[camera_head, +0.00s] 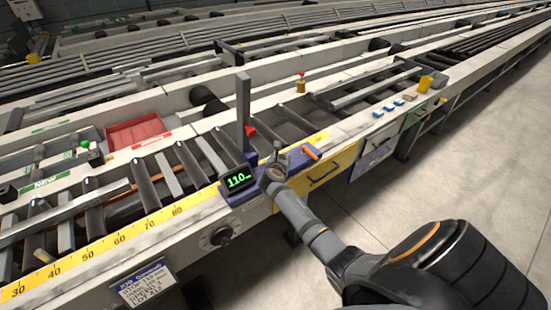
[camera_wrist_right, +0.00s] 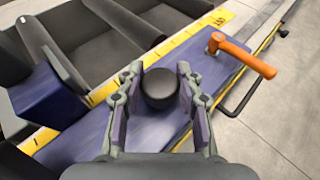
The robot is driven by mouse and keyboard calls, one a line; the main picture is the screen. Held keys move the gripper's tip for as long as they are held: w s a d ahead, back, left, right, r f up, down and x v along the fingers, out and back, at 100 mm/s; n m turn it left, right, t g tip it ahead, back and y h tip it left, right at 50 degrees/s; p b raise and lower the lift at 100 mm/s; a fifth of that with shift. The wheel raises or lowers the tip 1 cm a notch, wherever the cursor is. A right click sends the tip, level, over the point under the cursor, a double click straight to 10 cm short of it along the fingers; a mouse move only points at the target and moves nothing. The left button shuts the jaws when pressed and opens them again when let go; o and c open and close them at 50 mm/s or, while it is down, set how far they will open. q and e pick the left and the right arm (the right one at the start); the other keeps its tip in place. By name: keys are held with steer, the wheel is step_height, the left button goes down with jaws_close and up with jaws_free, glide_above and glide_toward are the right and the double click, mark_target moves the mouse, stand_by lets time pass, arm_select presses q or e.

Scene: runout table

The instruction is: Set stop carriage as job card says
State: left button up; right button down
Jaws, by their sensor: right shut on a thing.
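The blue stop carriage (camera_head: 236,196) sits on the front rail of the roller table, with a tall grey stop plate (camera_head: 243,112). Its display (camera_head: 238,180) shows green digits that look like 110. My right gripper (camera_head: 275,168) reaches it from the front right. In the right wrist view, the right gripper (camera_wrist_right: 158,75) is shut on a round black knob (camera_wrist_right: 160,90) on the carriage. An orange lever (camera_wrist_right: 243,55) lies to the right of the knob; it also shows in the head view (camera_head: 311,152). The job card (camera_head: 146,286) hangs at the front; its small text is only partly legible. My left gripper is out of view.
A yellow scale (camera_head: 120,238) runs along the front rail. A round handwheel or dial (camera_head: 221,236) is on the front face. A red bin (camera_head: 137,132) and a green-labelled tray stand behind the rollers. Grey floor (camera_head: 440,170) is clear to the right.

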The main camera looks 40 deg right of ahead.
steer(key=c, duration=0.9)
jaws_free()
steer(key=shift+o, duration=0.2)
steer(key=shift+a, duration=0.15)
steer(key=v, duration=1.1)
steer(key=shift+s+a, duration=0.25)
steer(key=shift+s, duration=0.15)
